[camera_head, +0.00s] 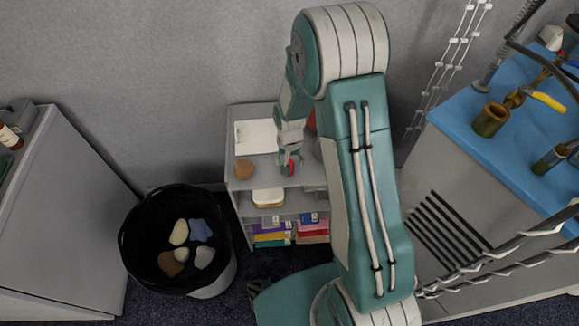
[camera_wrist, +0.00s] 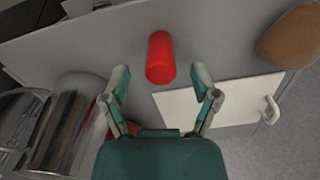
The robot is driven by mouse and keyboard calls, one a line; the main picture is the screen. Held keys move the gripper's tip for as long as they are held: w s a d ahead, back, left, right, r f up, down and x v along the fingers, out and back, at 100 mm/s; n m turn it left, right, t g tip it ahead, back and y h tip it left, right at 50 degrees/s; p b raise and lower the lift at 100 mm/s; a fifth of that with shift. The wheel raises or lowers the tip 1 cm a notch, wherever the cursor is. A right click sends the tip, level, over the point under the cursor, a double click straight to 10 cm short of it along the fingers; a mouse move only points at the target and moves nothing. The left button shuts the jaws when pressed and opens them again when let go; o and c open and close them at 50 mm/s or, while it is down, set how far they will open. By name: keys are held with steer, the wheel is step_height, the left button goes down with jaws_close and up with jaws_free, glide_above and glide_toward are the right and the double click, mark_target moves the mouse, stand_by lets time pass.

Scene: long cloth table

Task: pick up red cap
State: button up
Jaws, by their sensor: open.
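The red cap (camera_wrist: 160,58) is a small red cylinder on the grey shelf top (camera_wrist: 105,45). In the head view a bit of the red cap (camera_head: 291,169) shows at the tip of my gripper (camera_head: 290,163). In the wrist view my gripper (camera_wrist: 160,80) is open. Its two fingers stand left and right of the cap's lower end, with a gap on each side. The cap's far end reaches past the fingertips. I cannot tell the height of the fingers over the shelf.
A white board (camera_wrist: 215,105) and a brown rounded object (camera_wrist: 290,38) lie right of the cap in the wrist view. A shiny metal cylinder (camera_wrist: 75,120) stands left. In the head view, a black bin (camera_head: 140,240) and a blue-topped bench (camera_head: 480,120) flank the shelf.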

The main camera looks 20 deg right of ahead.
step_height(320, 180, down, 3)
steer(key=shift+d+r, duration=0.1)
steer(key=shift+f, duration=0.4)
steer(key=shift+a, duration=0.35)
steer(key=shift+d, duration=0.2)
steer(key=c, duration=0.9)
steer(key=shift+c, duration=0.2)
